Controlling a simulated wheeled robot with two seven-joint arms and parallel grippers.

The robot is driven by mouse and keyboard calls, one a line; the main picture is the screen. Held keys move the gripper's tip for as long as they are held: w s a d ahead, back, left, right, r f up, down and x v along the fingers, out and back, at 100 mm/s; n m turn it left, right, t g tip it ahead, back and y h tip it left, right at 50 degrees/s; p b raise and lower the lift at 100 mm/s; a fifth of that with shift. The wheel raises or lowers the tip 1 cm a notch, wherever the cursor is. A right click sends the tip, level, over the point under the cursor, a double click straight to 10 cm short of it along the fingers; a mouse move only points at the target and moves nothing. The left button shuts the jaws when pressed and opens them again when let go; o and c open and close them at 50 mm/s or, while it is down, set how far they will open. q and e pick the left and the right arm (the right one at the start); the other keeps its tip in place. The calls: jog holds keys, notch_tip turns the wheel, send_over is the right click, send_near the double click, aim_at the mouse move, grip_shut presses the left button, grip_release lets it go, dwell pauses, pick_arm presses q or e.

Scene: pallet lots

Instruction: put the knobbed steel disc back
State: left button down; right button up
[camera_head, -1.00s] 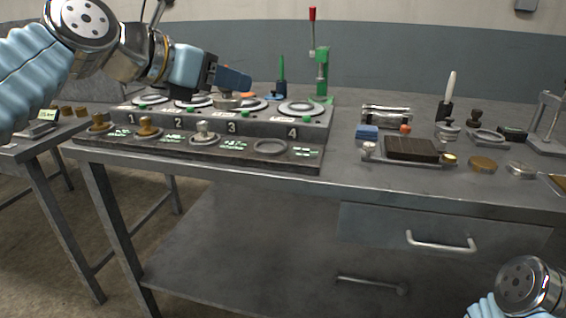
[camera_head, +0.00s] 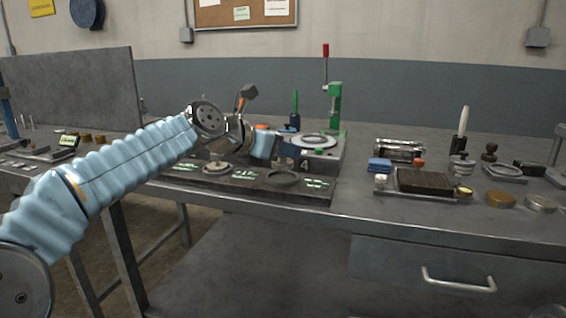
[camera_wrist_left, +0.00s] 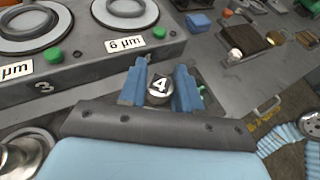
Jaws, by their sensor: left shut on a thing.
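My left gripper (camera_head: 274,146) is over the front right of the station block, above the dark front rack (camera_head: 250,188). The disc's plate is mostly hidden. In the head view the gripper hides the disc. The empty ring recess (camera_head: 284,179) of the rack lies just below the gripper. Whether the disc touches the rack cannot be told. My right gripper is not in view.
Another knobbed steel disc (camera_head: 216,168) sits in the rack to the left. Green-buttoned stations (camera_wrist_left: 45,70) stand behind. A green lever press (camera_head: 335,105) rises at the back. A tray with a dark block (camera_head: 425,181) and small parts lies to the right.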

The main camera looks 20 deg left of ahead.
pick_arm(q)
jog(key=shift+f+b, duration=0.3)
jog(key=shift+f, duration=0.9)
jog(key=shift+f, duration=0.25)
jog(key=c, duration=0.8)
grip_release()
jog(key=shift+r, duration=0.3)
jog(key=v, duration=1.2)
